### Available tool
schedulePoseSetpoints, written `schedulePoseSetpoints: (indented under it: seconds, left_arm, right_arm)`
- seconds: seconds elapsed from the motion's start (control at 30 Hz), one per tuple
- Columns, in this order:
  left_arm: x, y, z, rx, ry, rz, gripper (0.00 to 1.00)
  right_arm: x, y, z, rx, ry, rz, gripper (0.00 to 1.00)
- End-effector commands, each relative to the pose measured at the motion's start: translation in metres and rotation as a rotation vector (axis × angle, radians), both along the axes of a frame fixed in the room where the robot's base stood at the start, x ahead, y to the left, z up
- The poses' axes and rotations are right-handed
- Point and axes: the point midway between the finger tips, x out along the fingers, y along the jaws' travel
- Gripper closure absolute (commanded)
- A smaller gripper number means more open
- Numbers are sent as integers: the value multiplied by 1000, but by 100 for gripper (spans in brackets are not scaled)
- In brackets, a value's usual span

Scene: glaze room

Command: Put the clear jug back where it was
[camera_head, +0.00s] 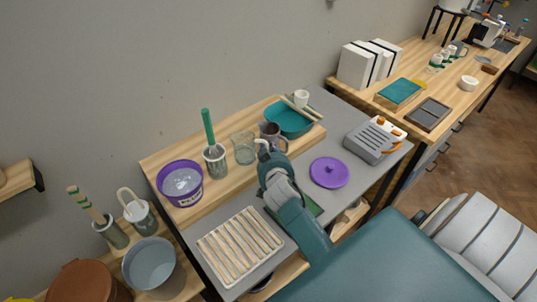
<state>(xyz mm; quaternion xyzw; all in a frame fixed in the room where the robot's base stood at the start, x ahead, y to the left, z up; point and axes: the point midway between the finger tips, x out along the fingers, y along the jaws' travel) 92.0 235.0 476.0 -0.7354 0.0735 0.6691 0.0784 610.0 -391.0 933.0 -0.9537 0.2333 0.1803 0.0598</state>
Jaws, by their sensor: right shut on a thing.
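The clear jug (243,148) is a see-through glass vessel. It shows over the raised wooden shelf (222,186) at the back of the grey worktable, between a grey pot with a green-handled tool and a dark metal jug. It looks upright; I cannot tell whether its base touches the shelf. My right gripper (262,148) is at the clear jug's right side, shut on it. The fingertips are small, and the exact hold is hard to see. My left gripper is not in view.
Close by on the shelf stand a purple bucket (181,184), the grey pot (215,161), the dark metal jug (273,137) and a teal basin (290,118). A slatted rack (240,246), purple lid (329,172) and grey device (370,143) lie on the worktable.

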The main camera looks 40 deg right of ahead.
Motion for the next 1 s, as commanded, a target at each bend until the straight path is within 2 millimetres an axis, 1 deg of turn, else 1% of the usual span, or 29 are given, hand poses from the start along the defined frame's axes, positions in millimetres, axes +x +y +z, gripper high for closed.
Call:
schedulePoseSetpoints:
  seconds: [0.03, 0.13, 0.23, 0.47, 0.5, 0.57, 0.87, 1.0]
  left_arm:
    - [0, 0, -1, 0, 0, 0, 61]
    - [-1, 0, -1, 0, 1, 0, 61]
    - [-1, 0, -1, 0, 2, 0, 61]
    - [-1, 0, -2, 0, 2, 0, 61]
    - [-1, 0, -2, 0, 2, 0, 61]
    - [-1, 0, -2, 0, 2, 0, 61]
    - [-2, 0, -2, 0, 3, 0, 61]
    - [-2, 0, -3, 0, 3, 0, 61]
  right_arm:
    - [0, 0, -9, 1, 3, -2, 100]
    - [0, 0, -19, 1, 1, -1, 100]
    - [0, 0, -23, 1, -1, 1, 100]
    - [0, 0, -23, 1, 0, 0, 100]
    - [0, 0, -24, 0, 1, 0, 77]
    - [0, 0, -23, 0, 1, 0, 66]
    - [-1, 1, -23, 0, 1, 0, 66]
    - [-10, 5, -20, 2, 1, 0, 66]
